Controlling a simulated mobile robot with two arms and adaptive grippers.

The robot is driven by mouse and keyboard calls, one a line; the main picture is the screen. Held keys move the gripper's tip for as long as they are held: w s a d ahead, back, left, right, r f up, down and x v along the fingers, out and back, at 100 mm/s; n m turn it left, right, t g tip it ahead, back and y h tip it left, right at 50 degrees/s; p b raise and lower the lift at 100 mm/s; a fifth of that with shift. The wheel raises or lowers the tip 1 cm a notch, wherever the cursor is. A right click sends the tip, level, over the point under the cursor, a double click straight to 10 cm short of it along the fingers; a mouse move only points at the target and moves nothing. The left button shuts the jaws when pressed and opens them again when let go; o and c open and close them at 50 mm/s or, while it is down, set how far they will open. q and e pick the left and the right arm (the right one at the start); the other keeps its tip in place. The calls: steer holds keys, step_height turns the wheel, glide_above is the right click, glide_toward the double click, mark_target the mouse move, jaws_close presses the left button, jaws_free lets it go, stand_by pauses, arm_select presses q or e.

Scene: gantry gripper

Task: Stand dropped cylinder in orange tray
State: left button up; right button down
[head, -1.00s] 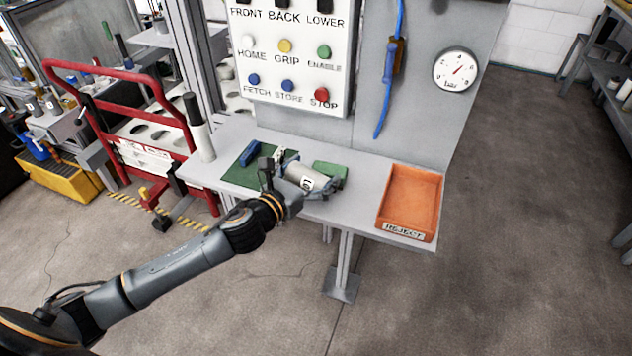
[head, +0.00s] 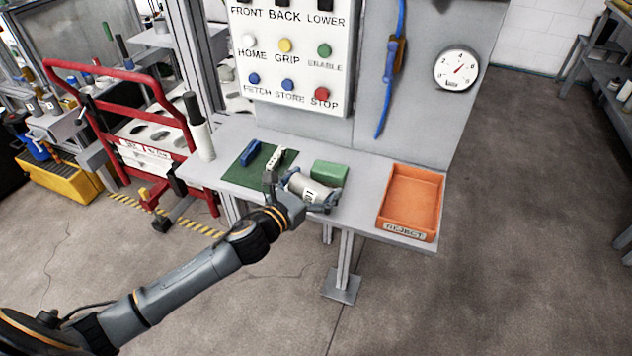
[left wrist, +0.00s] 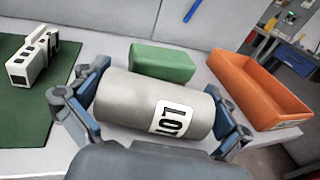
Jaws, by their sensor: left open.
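The grey cylinder (head: 311,188) with a white label lies on its side on the grey bench, in front of a green block. In the left wrist view the cylinder (left wrist: 130,101) lies between the spread fingers of my left gripper (left wrist: 155,118), one finger at each end. My left gripper (head: 300,196) is open around it; whether the fingers touch it I cannot tell. The orange tray (head: 410,200), marked REJECT, is empty at the right end of the bench. It also shows in the left wrist view (left wrist: 262,95). My right gripper is not in view.
A green block (head: 330,173) is just behind the cylinder. A green mat (head: 240,175) with a blue item and a white item lies to the left. A white cylinder with a dark top (head: 199,130) stands at the left end. Bench between block and tray is clear.

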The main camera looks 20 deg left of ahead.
arm_select(q)
steer(key=shift+r, duration=0.1)
steer(key=b+v, duration=0.1)
steer(key=v, duration=1.1)
